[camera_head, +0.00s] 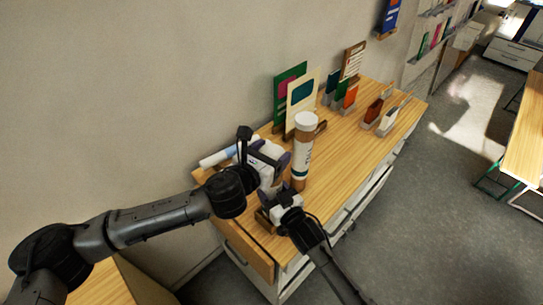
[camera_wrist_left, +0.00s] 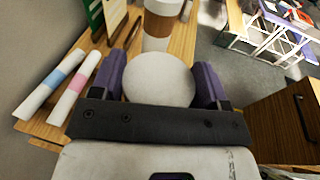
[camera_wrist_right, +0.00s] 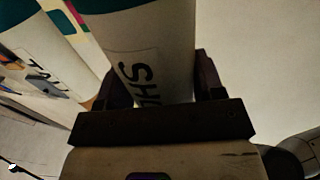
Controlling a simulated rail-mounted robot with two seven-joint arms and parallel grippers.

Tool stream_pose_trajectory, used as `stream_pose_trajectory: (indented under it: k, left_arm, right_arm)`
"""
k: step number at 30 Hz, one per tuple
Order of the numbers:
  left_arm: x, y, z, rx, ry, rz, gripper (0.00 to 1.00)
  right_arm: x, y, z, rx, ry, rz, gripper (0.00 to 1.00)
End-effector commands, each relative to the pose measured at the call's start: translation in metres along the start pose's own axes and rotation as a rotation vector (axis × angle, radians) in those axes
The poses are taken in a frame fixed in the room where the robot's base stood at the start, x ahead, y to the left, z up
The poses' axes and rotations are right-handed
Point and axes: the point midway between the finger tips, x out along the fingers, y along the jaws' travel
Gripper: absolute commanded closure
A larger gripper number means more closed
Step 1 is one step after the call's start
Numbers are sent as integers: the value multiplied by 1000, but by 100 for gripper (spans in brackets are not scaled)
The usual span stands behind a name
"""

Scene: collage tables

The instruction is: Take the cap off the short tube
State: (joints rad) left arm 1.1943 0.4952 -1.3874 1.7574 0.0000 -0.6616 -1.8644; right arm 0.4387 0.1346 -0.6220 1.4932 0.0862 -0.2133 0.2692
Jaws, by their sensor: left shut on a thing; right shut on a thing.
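The short tube (camera_wrist_right: 145,50), white with a label starting "SH", stands between the fingers of my right gripper (camera_wrist_right: 155,85) in the right wrist view. That gripper is shut on its body. My left gripper (camera_wrist_left: 160,88) is shut on the round white cap (camera_wrist_left: 158,78), one purple finger on each side. The cap hides what is below it, so I cannot tell whether it still sits on the tube. In the head view my left gripper (camera_head: 275,172) and right gripper (camera_head: 284,198) are close together, left above right, and largely hide the short tube.
The tall tube (camera_head: 303,150) with a white cap stands upright close beside both grippers. Paper rolls with blue (camera_wrist_left: 55,82) and pink (camera_wrist_left: 75,98) bands lie at the left. Cards (camera_head: 300,95) stand against the wall. The wooden tabletop (camera_head: 345,150) has free room right of the tall tube.

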Motion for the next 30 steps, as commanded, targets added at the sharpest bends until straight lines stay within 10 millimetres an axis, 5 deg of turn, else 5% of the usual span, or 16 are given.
stream_pose_trajectory:
  k: [6, 13, 14, 23, 30]
  left_arm:
    - [-4, 0, 24, 1, -1, 0, 60]
    - [-4, 0, 26, 1, 0, 0, 60]
    - [-4, 0, 26, 1, 0, 0, 60]
    - [-4, 0, 26, 1, 0, 0, 60]
    - [-4, 0, 26, 1, 0, -1, 60]
  right_arm:
    - [0, 0, 1, 0, -2, 0, 81]
    - [0, 0, 1, -1, -1, 0, 81]
    - [0, 0, 1, -1, -1, 0, 37]
    - [0, 0, 0, 0, -1, 0, 9]
    - [-1, 0, 0, 0, 0, 0, 8]
